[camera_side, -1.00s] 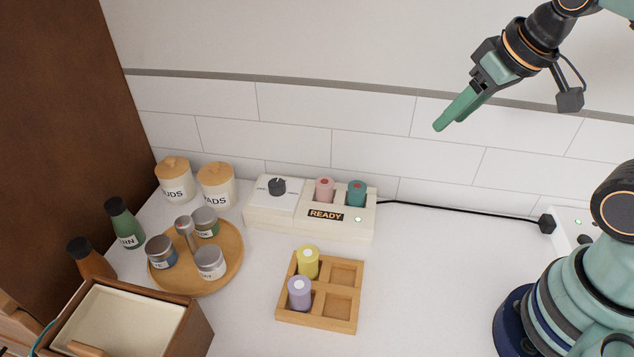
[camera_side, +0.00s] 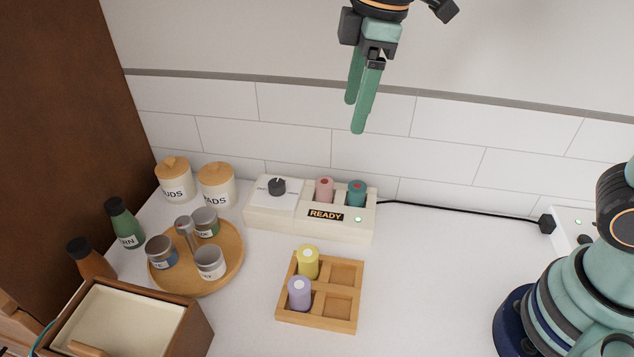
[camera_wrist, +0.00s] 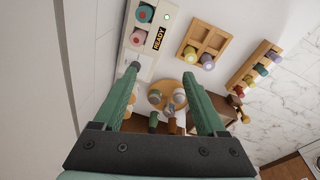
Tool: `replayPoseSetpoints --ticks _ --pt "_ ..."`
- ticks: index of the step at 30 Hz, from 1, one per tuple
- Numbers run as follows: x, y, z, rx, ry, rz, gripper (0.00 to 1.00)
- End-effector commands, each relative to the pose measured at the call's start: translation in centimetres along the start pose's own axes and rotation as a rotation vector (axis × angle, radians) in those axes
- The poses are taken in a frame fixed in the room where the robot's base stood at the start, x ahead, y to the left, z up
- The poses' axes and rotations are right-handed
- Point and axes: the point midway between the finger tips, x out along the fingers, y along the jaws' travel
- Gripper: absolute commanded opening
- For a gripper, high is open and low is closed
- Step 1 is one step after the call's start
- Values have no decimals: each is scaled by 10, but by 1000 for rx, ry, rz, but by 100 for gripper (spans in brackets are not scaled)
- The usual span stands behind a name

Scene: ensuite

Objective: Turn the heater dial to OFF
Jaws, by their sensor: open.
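The heater (camera_side: 258,220) is a long cream box against the tiled wall, with a lit READY sign and a green light. Its dark round dial (camera_side: 277,187) sits on a white plate at the left end; the setting is too small to read. A pink roller (camera_side: 324,190) and a teal roller (camera_side: 356,193) stand in its right part. My gripper (camera_side: 354,116) is open and empty, pointing down, high above the heater and to the right of the dial. In the wrist view the heater (camera_wrist: 148,17) shows upper left, its dial end partly behind a finger.
A wooden tray (camera_side: 319,319) with a yellow and a lilac roller stands in front of the heater. Left are a round wooden tray (camera_side: 222,277) of jars, two lidded canisters (camera_side: 216,188), bottles and a brown box (camera_side: 196,325). A black cable (camera_side: 460,209) runs right to the outlet.

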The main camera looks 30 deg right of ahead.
Motion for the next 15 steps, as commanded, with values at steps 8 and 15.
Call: replayPoseSetpoints --ticks 8,15 --pt "27 11 -61 183 -77 -56 74" --pt "52 37 -86 681 -115 -42 74"
